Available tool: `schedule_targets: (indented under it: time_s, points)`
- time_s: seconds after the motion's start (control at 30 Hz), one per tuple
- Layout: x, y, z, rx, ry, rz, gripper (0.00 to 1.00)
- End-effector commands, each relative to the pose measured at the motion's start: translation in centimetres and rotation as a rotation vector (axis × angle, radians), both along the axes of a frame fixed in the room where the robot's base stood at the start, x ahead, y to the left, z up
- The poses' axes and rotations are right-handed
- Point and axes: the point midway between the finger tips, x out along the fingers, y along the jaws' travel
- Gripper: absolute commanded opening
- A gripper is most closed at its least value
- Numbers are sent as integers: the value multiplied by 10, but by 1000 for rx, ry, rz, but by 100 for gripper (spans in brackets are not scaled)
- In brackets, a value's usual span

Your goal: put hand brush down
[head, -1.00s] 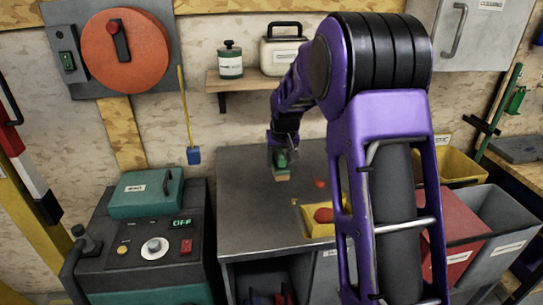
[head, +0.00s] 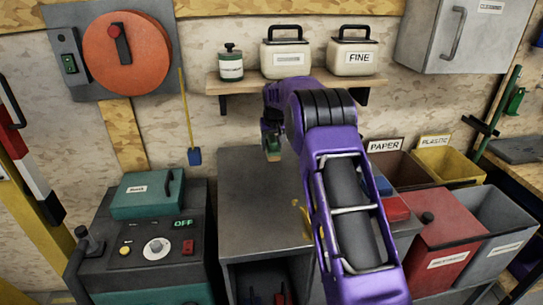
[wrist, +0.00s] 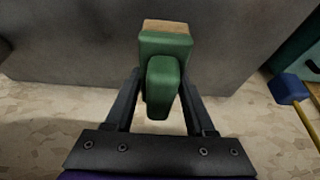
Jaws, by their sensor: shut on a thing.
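The hand brush (head: 273,155) is green with a tan bristle end. It hangs from my gripper (head: 271,133) near the back edge of the grey metal bench (head: 262,212). In the wrist view the brush (wrist: 165,88) stands between the two dark fingers of my gripper (wrist: 160,92), which is shut on its green handle. The tan end points away from the wrist, toward a plain grey surface. I cannot tell from these views whether the bristles touch the bench.
A shelf (head: 300,83) with labelled containers is on the wall above. A teal machine (head: 150,240) stands left of the bench. Red (head: 455,240) and grey bins stand to the right. A blue-ended yellow stick (head: 188,120) hangs at left. The bench's front left is clear.

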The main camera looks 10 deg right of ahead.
Motion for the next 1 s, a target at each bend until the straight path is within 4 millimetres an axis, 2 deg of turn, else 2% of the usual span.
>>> schedule_targets:
  time_s: [0.17,0.3,0.77,0.8,0.93,1.0]
  points:
    - [0,0,-19,0,2,0,10]
    - [-1,0,-44,0,3,0,10]
    - [4,0,-54,0,-1,0,10]
    - [4,0,-52,0,0,0,60]
    - [4,0,-52,0,0,0,83]
    - [4,0,-52,0,0,0,85]
